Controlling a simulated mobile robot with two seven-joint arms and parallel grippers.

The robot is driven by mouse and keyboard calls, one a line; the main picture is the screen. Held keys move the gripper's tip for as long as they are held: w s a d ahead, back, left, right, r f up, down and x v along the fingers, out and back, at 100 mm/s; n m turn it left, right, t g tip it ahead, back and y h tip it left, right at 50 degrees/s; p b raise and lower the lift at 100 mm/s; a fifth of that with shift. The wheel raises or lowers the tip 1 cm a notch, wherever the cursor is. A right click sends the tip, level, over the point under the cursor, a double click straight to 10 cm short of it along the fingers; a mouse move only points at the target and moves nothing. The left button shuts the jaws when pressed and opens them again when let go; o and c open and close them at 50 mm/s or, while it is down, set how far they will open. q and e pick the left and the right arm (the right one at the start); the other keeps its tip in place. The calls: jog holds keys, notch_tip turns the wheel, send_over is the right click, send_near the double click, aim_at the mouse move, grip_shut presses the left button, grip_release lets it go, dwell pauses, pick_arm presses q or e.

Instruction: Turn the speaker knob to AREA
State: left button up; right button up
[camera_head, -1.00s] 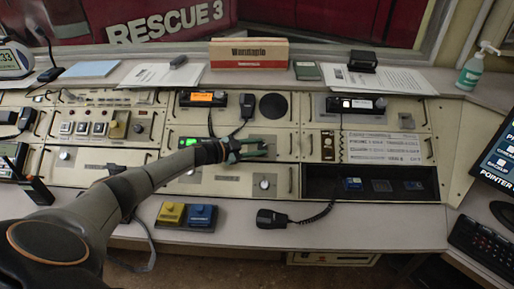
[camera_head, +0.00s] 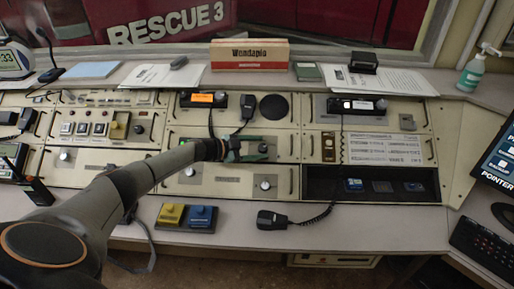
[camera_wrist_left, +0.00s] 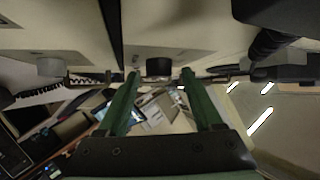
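My left gripper (camera_head: 262,149) is at the middle panel of the console, its green fingers reaching toward the panel face. In the left wrist view my left gripper (camera_wrist_left: 160,74) is open, with a dark round knob (camera_wrist_left: 158,67) between its fingertips and a gap on each side. The knob's pointer and lettering cannot be read, so I cannot tell its setting. A light knob (camera_head: 265,183) with a dark pointer is on the panel below. A grey knob (camera_wrist_left: 48,67) shows at the left in the wrist view. My right gripper is not in view.
A hand microphone (camera_head: 272,220) with a coiled cord lies in front of the console. Another microphone (camera_head: 247,105) hangs above the gripper. A dark recessed tray (camera_head: 330,190) is at the right.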

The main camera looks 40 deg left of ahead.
pick_arm(q)
jog(key=shift+s+a+r, duration=0.15)
jog(key=shift+s+a, duration=0.1)
jog(key=shift+s, duration=0.2)
jog(key=p+v, duration=0.1)
jog(key=v, duration=1)
jog(key=shift+s, duration=0.25)
jog(key=shift+r, duration=0.1)
